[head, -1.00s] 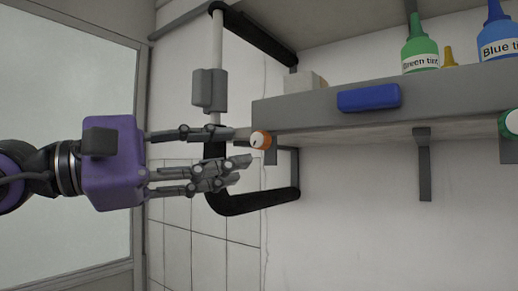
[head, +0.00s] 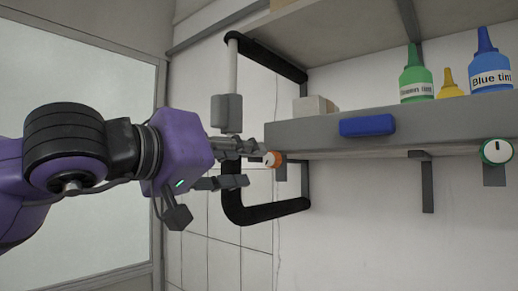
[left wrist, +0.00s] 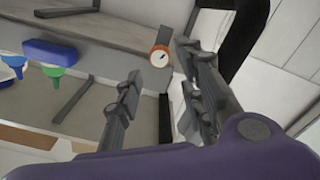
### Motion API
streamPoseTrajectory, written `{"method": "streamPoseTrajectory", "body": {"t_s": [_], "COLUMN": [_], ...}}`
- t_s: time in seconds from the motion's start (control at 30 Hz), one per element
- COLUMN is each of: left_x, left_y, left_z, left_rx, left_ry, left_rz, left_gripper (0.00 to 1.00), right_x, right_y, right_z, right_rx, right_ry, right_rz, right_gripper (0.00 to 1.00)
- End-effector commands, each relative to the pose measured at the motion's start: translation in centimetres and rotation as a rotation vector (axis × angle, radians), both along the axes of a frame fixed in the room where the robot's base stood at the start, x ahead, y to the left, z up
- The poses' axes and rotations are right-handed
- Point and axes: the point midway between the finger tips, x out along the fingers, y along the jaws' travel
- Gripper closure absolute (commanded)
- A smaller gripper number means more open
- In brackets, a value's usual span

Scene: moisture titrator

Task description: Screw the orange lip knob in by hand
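The orange knob (head: 272,159) has a white face with a dark mark and sits at the left end of the grey shelf's front lip. In the left wrist view the knob (left wrist: 160,56) shows ahead, in the gap between the two finger sides. My left gripper (head: 252,166) is open, with its fingers pointing right at the knob. In the head view the upper fingers overlap or lie close to the knob's left side; I cannot tell whether they touch. The open fingers also show in the left wrist view (left wrist: 158,78). My right gripper is not in view.
A black-and-grey frame (head: 233,207) stands just behind the left fingers. The grey shelf (head: 440,131) carries a blue block (head: 367,126), a green bottle (head: 416,83), a yellow bottle (head: 449,88) and a blue bottle (head: 490,72). A green-rimmed knob (head: 497,151) sits at the right.

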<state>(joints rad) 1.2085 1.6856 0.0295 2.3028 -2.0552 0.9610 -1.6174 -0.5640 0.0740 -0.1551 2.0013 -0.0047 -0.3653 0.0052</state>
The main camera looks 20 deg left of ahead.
Motion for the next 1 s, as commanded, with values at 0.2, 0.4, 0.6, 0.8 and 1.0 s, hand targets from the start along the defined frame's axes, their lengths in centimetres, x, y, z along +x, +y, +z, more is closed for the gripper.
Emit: {"method": "streamPoseTrajectory", "body": {"t_s": [0.2, 0.4, 0.6, 0.8, 1.0], "left_x": [1.5, 3.1, 4.7, 5.1, 5.4], "left_y": [-0.6, -1.2, -1.8, -1.9, -2.0], "left_z": [0.4, 0.2, 0.1, -0.1, -0.1], "left_rx": [-0.005, -0.003, -0.005, -0.002, -0.002], "left_ry": [-0.003, 0.0, 0.001, 0.001, 0.001], "left_rz": [-0.004, -0.003, -0.003, -0.001, -0.001], "left_gripper": [0.64, 0.64, 0.64, 0.64, 0.64], "right_x": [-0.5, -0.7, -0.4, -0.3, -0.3], "right_y": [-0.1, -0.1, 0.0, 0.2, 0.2], "right_z": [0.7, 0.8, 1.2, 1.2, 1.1], "right_rx": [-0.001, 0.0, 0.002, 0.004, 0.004], "right_ry": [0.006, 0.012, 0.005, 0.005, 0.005], "right_rz": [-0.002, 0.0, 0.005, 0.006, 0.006], "right_gripper": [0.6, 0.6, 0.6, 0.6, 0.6]}}
